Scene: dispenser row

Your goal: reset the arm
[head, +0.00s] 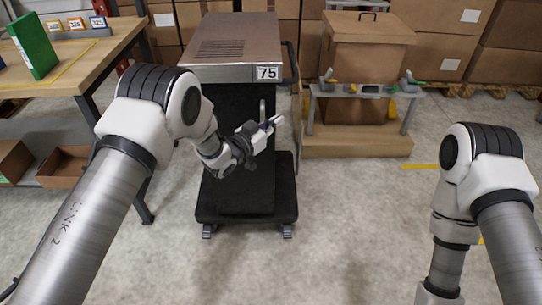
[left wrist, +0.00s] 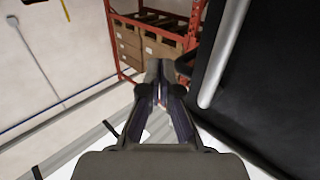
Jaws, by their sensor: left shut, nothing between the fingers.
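My left arm reaches in from the left in the head view. My left gripper (head: 271,125) is shut and empty, in front of the black cart with the number 75 (head: 225,48). In the left wrist view my left gripper (left wrist: 160,70) has its fingertips together with nothing between them. A grey vertical bar handle (left wrist: 223,55) on a black surface is to the right of the fingers, apart from them. My right arm shows at the right of the head view and hangs downward. Its gripper is out of the picture.
A wooden table (head: 75,66) with a green box (head: 33,45) stands at the left. A small grey bench (head: 366,92) with several small items stands right of the cart, before a large brown box (head: 365,45). The floor (head: 345,220) between my arms is clear.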

